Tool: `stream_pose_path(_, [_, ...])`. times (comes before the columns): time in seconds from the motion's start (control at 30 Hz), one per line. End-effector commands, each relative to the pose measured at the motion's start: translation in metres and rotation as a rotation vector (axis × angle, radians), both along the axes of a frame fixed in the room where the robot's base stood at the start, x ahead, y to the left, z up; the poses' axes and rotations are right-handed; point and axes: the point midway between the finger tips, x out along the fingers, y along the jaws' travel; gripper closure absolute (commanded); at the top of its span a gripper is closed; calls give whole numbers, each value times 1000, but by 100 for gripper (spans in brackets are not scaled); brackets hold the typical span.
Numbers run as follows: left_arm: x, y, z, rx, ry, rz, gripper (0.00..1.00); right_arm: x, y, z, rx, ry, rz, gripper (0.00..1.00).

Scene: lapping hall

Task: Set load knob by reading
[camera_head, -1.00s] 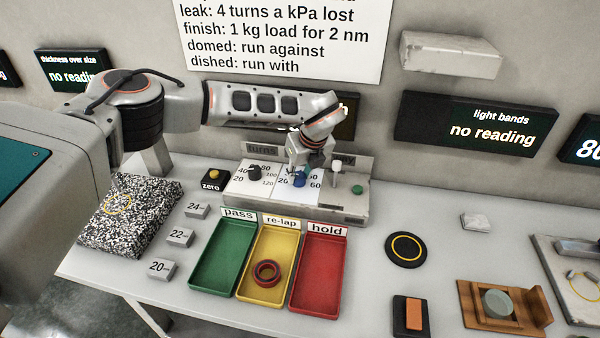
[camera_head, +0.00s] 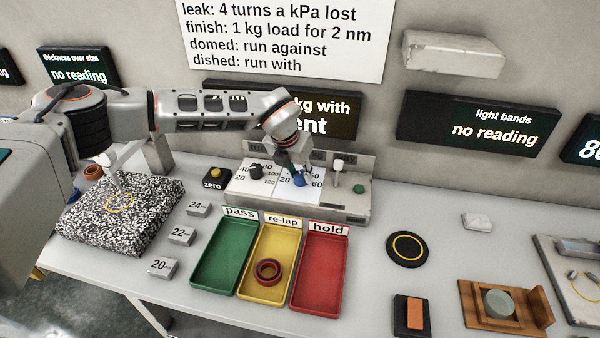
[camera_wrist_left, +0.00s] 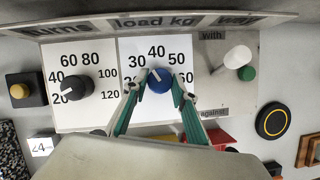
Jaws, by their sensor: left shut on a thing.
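The blue load knob (camera_head: 299,180) is on the white panel under the "load kg" label. In the left wrist view the knob (camera_wrist_left: 159,81) has a white mark pointing up and left, between 30 and 40 on its scale. My left gripper (camera_wrist_left: 158,86) is shut on the knob, one green finger on each side. In the head view my left gripper (camera_head: 297,172) reaches it from above. A wall display (camera_head: 330,110) reads "kg with" and "ent"; my arm hides its left part. A wall notice (camera_head: 280,40) says "finish: 1 kg load for 2 nm". My right gripper is out of view.
The black turns knob (camera_wrist_left: 79,86) is left of the blue one; the white way lever (camera_wrist_left: 237,57) and green button (camera_wrist_left: 247,73) are right. Green (camera_head: 205,278), yellow (camera_head: 247,287) and red (camera_head: 302,292) trays lie in front. The light bands display (camera_head: 478,129) says "no reading".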

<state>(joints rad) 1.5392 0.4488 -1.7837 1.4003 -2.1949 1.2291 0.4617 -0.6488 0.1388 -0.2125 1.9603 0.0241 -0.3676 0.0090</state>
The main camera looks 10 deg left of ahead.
Motion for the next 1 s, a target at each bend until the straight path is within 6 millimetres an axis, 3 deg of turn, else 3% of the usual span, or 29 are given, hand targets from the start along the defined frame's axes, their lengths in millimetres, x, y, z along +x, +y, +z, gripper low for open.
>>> stream_pose_path(0.5, [2,3,0,-1,-1,-399,95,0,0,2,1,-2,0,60])
stream_pose_path(1.0, [3,3,1,2,-2,-519,95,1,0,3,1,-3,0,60])
